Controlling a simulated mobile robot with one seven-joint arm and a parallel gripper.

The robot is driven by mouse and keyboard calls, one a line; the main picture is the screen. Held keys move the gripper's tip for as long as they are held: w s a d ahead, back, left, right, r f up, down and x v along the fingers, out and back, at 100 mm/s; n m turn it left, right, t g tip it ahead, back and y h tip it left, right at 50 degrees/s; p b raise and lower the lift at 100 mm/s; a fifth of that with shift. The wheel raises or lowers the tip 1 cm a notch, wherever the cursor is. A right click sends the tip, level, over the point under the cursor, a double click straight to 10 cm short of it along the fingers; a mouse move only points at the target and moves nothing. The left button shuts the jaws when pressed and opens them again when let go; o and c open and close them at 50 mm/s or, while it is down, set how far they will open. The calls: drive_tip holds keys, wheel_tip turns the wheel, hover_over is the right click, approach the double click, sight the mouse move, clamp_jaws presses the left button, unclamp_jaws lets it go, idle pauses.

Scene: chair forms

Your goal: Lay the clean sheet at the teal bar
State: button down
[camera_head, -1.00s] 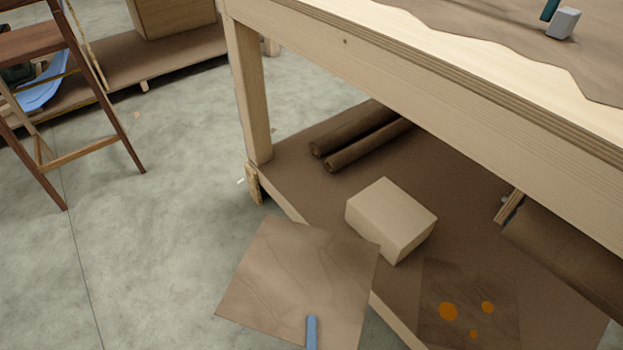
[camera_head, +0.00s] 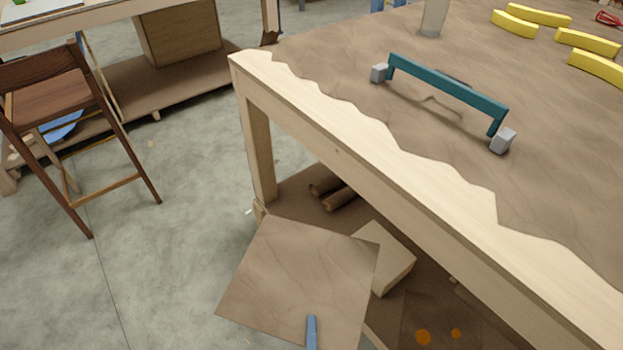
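A brown, faintly creased sheet (camera_head: 300,275) without spots hangs in the air at the lower middle, in front of the table's lower shelf. A blue finger of my gripper (camera_head: 311,333) overlaps its near edge, and the sheet appears held there; the other finger is hidden. The teal bar (camera_head: 448,92) stands on the table top at the upper right, with a small grey block at each end. The sheet is apart from the bar, lower and nearer. Another sheet with orange spots (camera_head: 440,318) lies on the lower shelf.
The wooden table (camera_head: 370,150) has a brown, wavy-edged cover on top. Yellow curved pieces (camera_head: 538,15) and a grey cup (camera_head: 433,18) stand behind the bar. A box (camera_head: 384,258) and rolls (camera_head: 335,192) are on the shelf. A wooden chair (camera_head: 50,105) stands left.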

wheel_tip(320, 180, up, 16)
drive_tip(key=p, duration=1.3)
drive_tip(key=shift+f, duration=0.25)
